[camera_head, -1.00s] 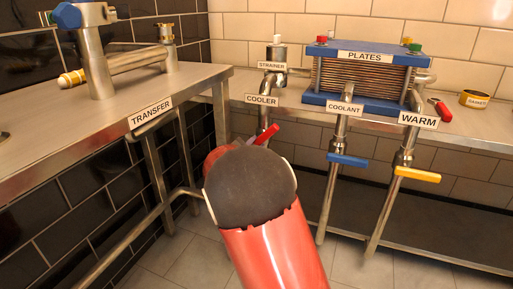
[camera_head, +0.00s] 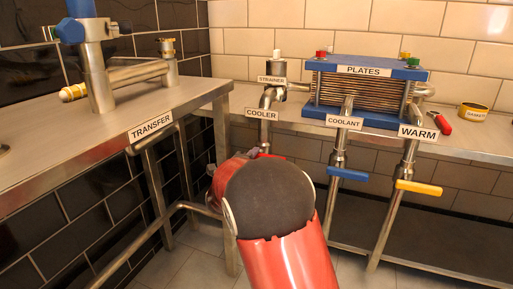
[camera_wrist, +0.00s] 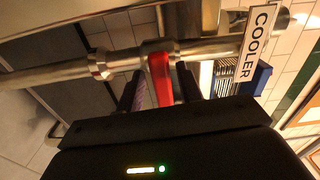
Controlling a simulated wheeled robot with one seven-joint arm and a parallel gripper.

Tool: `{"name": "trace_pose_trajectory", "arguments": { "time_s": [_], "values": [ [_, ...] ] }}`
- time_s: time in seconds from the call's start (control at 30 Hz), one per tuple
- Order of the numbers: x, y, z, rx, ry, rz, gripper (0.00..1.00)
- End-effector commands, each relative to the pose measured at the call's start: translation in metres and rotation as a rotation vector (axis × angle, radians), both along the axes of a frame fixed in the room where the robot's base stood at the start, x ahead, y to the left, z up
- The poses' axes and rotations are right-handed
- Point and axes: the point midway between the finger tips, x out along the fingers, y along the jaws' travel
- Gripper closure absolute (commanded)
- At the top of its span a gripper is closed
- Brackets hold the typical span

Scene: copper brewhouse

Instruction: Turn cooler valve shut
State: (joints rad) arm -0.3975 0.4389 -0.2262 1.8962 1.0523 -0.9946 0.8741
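The cooler valve is on the pipe under the COOLER label (camera_head: 264,113); the label also shows in the wrist view (camera_wrist: 255,47). Its red lever (camera_wrist: 160,78) points towards my gripper (camera_wrist: 158,92), between the two dark fingers. The fingers are open, one on each side of the lever, with small gaps showing. In the head view my red arm hides my gripper and nearly all of the valve; only a bit of red (camera_head: 253,152) shows above it.
To the right hang the coolant valve with a blue lever (camera_head: 347,174) and the warm valve with a yellow lever (camera_head: 418,188). The plate cooler (camera_head: 361,91) stands on the shelf above. The transfer table (camera_head: 60,150) edges my arm's left side.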

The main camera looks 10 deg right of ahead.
Motion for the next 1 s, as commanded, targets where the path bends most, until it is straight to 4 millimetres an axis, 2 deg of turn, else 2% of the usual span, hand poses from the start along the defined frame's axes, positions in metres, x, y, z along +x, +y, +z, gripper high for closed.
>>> {"name": "trace_pose_trajectory", "arguments": {
  "time_s": [0.4,0.83,1.0],
  "values": [
    [-0.039,0.029,0.0,-0.001,0.001,0.002,0.64],
    [-0.045,0.033,0.0,-0.001,0.0,0.001,0.64],
    [-0.06,0.045,0.001,-0.001,0.001,0.004,0.64]
  ]
}}
